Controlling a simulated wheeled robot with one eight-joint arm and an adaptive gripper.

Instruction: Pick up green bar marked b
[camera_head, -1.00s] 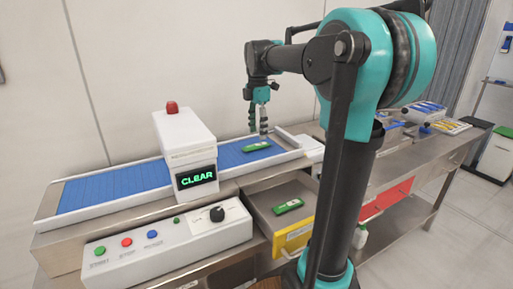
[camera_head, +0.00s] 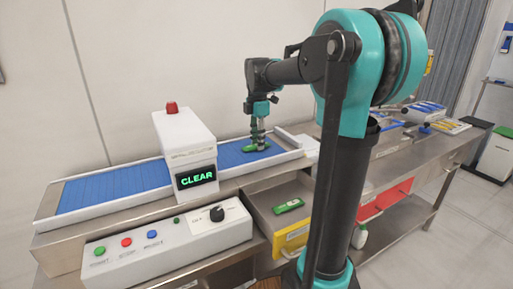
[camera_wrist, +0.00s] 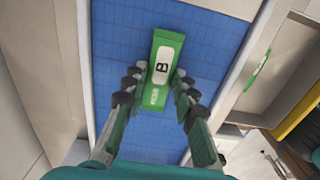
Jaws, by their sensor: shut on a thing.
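A green bar marked B (camera_wrist: 164,55) lies on the blue conveyor belt (camera_wrist: 210,50), seen from above in the wrist view. In the head view the same bar (camera_head: 249,149) shows partly behind the fingers, on the belt's right part. My gripper (camera_wrist: 160,88) is shut on the bar, one finger against each long side. In the head view my gripper (camera_head: 257,146) points down at the belt. The bar appears to rest on the belt; I cannot tell any gap under it.
A second green bar (camera_head: 289,205) lies in a yellow-fronted drawer (camera_head: 291,240) below the belt; it also shows in the wrist view (camera_wrist: 257,70). A white scanner box (camera_head: 184,138) with a red lamp and a "CLEAR" display spans the belt. A button panel (camera_head: 165,240) stands in front.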

